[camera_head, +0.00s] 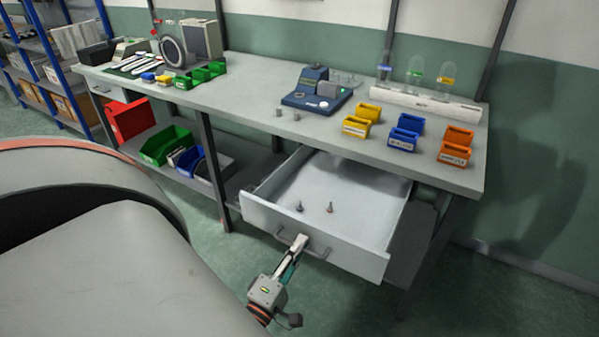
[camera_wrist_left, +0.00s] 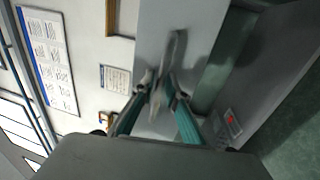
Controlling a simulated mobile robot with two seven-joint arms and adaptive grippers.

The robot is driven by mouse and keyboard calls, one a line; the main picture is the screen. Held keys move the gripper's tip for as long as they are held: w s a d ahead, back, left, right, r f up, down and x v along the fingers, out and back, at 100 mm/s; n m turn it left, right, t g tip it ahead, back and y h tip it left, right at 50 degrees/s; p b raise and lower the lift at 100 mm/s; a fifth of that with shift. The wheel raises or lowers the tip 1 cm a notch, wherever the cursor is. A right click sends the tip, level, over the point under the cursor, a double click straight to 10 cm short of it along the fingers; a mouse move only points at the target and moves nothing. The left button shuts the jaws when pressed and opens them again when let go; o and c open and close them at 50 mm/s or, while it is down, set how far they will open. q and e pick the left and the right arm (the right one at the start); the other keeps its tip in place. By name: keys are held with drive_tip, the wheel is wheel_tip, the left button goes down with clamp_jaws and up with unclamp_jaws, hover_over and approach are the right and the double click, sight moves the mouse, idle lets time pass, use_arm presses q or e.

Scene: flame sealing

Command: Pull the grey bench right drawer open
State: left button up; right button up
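The grey bench (camera_head: 240,98) runs across the head view. Its right drawer (camera_head: 350,246) stands well out from the bench front, with its inside showing. Two small items (camera_head: 330,208) lie on the drawer floor. The drawer's bar handle (camera_head: 318,252) is on its front panel. My left gripper (camera_head: 301,241) is at the handle, its fingers closed around the bar. In the left wrist view the fingers (camera_wrist_left: 163,88) come together on the handle (camera_wrist_left: 177,52), in front of the pale drawer front. My right gripper is not in view.
On the bench top stand a blue device (camera_head: 312,92), yellow bins (camera_head: 357,126), blue bins (camera_head: 403,139), orange bins (camera_head: 455,152) and a white rack (camera_head: 425,103). A green bin (camera_head: 166,146) sits on the lower shelf. The floor before the drawer is clear.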

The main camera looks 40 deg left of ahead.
use_arm(q)
drive_tip(key=v, duration=1.2)
idle(0.6)
